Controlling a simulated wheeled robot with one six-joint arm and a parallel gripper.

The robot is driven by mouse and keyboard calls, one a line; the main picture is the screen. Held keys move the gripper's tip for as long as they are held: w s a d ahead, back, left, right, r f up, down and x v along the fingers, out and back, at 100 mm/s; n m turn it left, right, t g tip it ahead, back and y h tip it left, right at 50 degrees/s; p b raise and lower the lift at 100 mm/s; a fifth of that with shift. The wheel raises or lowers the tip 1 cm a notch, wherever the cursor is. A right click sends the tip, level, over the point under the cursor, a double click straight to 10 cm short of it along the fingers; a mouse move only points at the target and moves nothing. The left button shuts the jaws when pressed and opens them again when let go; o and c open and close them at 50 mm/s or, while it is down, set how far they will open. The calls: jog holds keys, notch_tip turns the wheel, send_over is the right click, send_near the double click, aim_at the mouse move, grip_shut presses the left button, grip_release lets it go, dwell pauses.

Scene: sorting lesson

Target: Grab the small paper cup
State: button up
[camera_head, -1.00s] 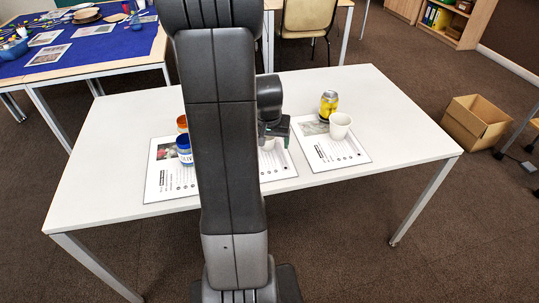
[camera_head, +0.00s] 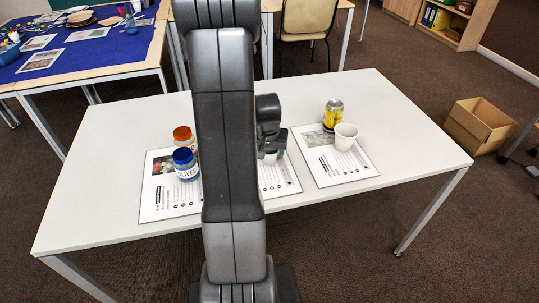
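A white paper cup (camera_head: 344,137) stands upright on the right-hand printed sheet (camera_head: 347,172), beside a yellow can (camera_head: 332,113). A second white object (camera_head: 270,158), perhaps a smaller cup, shows only in part at the middle sheet (camera_head: 279,182), just below my gripper. My gripper (camera_head: 272,148) is over the middle sheet, left of the white paper cup and apart from it. My arm hides much of the gripper and the middle sheet. I cannot tell whether its fingers are open or shut on the partly hidden white object.
A blue-lidded jar marked olives (camera_head: 186,166) and an orange-lidded jar (camera_head: 183,138) stand on the left sheet (camera_head: 157,196). The white table (camera_head: 120,135) is clear at its far side and right end. A cardboard box (camera_head: 478,126) sits on the floor at right.

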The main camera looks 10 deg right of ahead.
jog(key=c, duration=0.5)
jog(key=shift+c, duration=0.2)
